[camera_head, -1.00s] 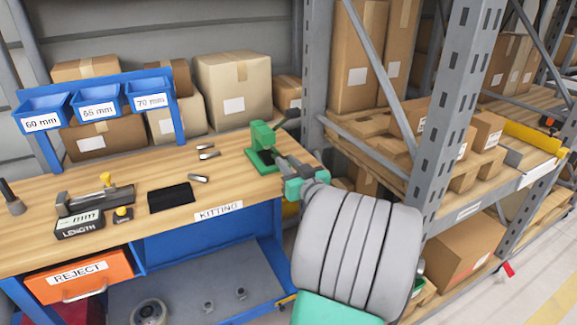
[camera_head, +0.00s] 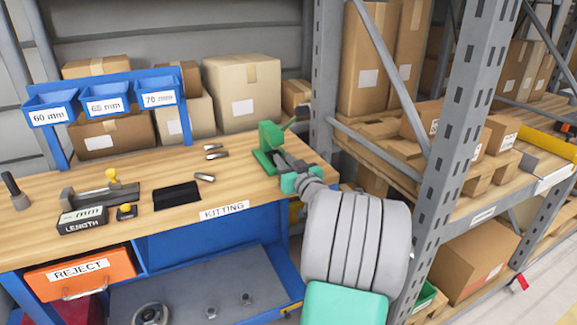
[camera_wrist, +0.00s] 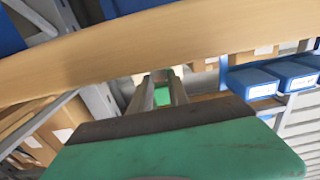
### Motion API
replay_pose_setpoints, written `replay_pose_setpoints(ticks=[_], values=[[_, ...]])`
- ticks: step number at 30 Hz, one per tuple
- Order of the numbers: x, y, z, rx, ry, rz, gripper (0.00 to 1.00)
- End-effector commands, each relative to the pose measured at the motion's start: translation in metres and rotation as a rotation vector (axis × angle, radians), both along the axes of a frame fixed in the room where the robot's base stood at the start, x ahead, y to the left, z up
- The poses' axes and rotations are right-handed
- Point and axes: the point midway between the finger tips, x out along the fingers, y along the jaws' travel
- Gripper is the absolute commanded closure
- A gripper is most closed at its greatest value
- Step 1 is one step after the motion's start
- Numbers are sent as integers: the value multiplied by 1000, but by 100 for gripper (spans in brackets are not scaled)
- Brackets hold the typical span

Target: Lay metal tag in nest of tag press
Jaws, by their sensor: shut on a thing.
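The green tag press (camera_head: 268,146) stands at the right end of the wooden workbench, its dark lever pointing up and right. My gripper (camera_head: 279,157) is right at the press, on its near right side, and overlaps its lower part. The wrist view shows my two grey fingers (camera_wrist: 162,88) with a small gap and a bit of green between them. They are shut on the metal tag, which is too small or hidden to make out. The nest of the press is hidden by my gripper, so I cannot tell whether the tag touches it.
Several small metal pieces (camera_head: 204,177) lie left of the press, beside a black pad (camera_head: 177,196). A length gauge (camera_head: 82,219) and blue bins (camera_head: 106,101) are farther left. Boxes (camera_head: 243,90) stand behind the bench. A grey rack post (camera_head: 463,140) rises on the right.

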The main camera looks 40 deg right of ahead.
Motion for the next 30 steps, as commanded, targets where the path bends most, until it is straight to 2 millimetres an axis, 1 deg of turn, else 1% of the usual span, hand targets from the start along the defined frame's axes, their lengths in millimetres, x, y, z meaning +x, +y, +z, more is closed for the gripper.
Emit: replay_pose_setpoints(ticks=[1, 5, 13, 14, 18, 23, 30], values=[[4, 0, 0, 0, -1, 2, 100], [8, -2, -1, 1, 0, 0, 100], [9, -3, 0, 1, -1, 0, 100], [9, -3, 0, 0, -1, 0, 78], [9, -3, 0, 0, -1, 0, 67], [9, -3, 0, 1, -1, 0, 54], [9, -3, -1, 1, 0, -1, 54]])
